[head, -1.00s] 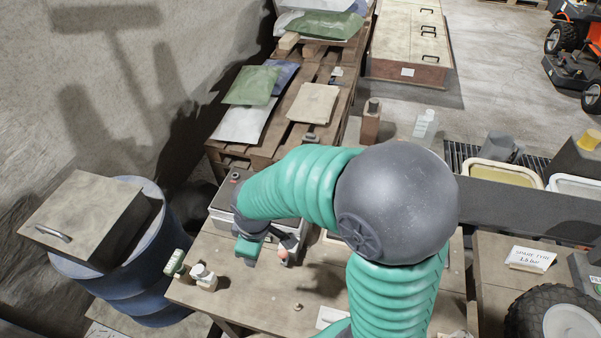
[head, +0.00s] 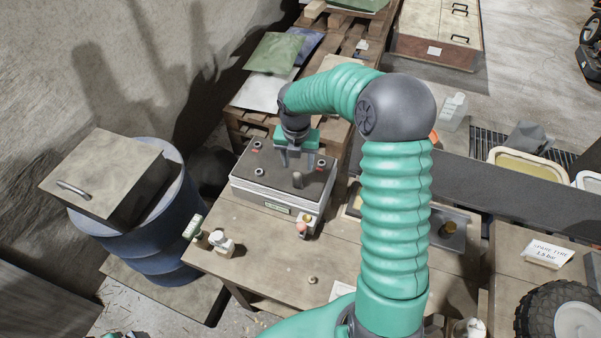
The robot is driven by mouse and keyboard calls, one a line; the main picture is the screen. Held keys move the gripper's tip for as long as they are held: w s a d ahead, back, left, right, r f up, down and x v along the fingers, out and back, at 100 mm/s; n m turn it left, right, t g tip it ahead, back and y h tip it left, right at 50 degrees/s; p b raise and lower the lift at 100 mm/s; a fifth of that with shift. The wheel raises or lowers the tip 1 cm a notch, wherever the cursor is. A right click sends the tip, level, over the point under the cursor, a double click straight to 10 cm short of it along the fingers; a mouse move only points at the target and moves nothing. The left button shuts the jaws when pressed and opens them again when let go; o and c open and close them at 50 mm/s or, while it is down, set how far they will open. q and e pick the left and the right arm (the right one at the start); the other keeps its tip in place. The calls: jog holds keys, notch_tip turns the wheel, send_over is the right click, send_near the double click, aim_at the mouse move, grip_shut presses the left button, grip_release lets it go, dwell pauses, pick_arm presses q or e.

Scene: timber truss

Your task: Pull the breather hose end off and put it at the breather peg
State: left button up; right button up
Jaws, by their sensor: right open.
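My right gripper (head: 296,160) points down over the dark top of a grey box (head: 240,187) on the wooden bench. Its fingers are open and stand apart just above or at the box top; I cannot tell whether they touch it. A short grey upright stub (head: 297,180) stands on the box top just in front of the fingers. I cannot make out which part is the breather hose end or the breather peg. My left gripper does not show clearly.
The front of the bench (head: 275,265) is mostly clear.

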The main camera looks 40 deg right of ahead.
aim_at(296, 174)
jog(key=f, duration=0.2)
jog(key=a+f, duration=0.1)
jog(key=f, duration=0.1)
jog(key=a+f, duration=0.1)
jog(key=f, duration=0.1)
jog(key=shift+a, duration=0.1)
jog(key=shift+w+d+f, duration=0.2)
jog(key=shift+d+f, duration=1.05)
jog(key=shift+d, duration=0.25)
jog(key=shift+a+r, duration=0.1)
jog(key=shift+a, duration=0.2)
jog(key=shift+c, duration=1.3)
jog(key=shift+s+a+r, duration=0.1)
jog(key=shift+a+r, duration=0.15)
jog(key=shift+a, duration=0.4)
jog(key=c, duration=0.5)
jog(key=shift+a, duration=0.1)
jog(key=shift+c, duration=1)
grip_shut()
jog(key=shift+o, duration=2)
grip_release()
jog(key=shift+d, duration=0.2)
jog(key=shift+d+f, duration=0.2)
jog(key=shift+d, duration=0.2)
grip_shut()
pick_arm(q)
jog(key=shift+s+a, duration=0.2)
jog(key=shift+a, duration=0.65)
pick_arm(e)
jog(key=shift+a, duration=0.1)
